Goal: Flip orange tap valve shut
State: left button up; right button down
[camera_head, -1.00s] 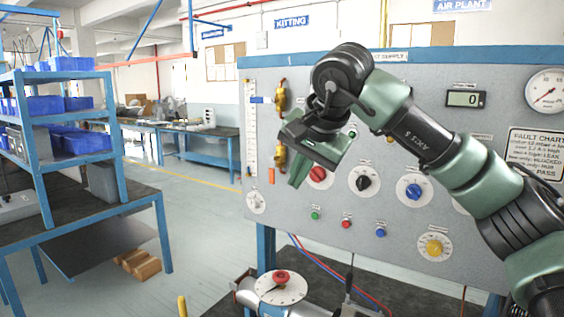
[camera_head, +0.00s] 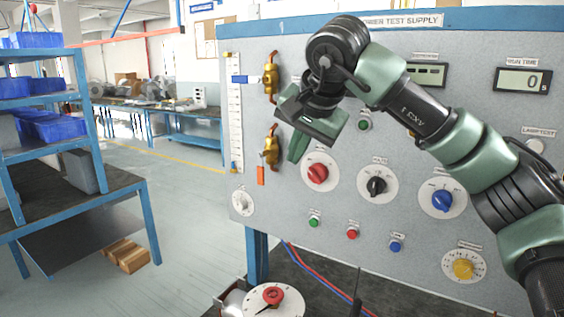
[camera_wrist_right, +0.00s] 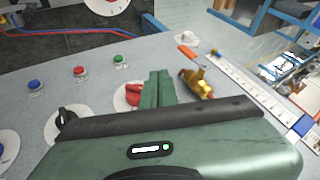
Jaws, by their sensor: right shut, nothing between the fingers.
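The orange tap handle (camera_head: 261,175) hangs straight down from the lower brass valve (camera_head: 271,146) at the left of the grey panel. In the right wrist view the orange handle (camera_wrist_right: 186,51) shows beyond the brass body (camera_wrist_right: 198,84). My right gripper (camera_head: 296,150) is shut and empty, its fingers just right of the brass valve in the head view and apart from the handle. In the wrist view the closed fingers (camera_wrist_right: 160,86) lie between the red knob and the brass valve. My left gripper is not in view.
A blue handle (camera_head: 240,79) points left from the upper brass valve (camera_head: 271,77). A red knob (camera_head: 317,172) is close to the right gripper's fingers. A white scale strip (camera_head: 235,130) runs left of the valves.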

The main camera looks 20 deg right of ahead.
aim_at(261, 176)
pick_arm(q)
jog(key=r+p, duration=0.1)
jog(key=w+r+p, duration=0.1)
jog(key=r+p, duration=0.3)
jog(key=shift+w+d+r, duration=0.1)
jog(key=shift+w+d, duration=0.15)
pick_arm(e)
jog(key=w+a+f, duration=0.2)
jog(key=w+f, duration=0.5)
jog(key=w, duration=0.1)
jog(key=shift+w+a+f, duration=0.2)
jog(key=shift+w+f, duration=0.05)
jog(key=shift+w, duration=0.15)
jog(key=shift+d, duration=0.1)
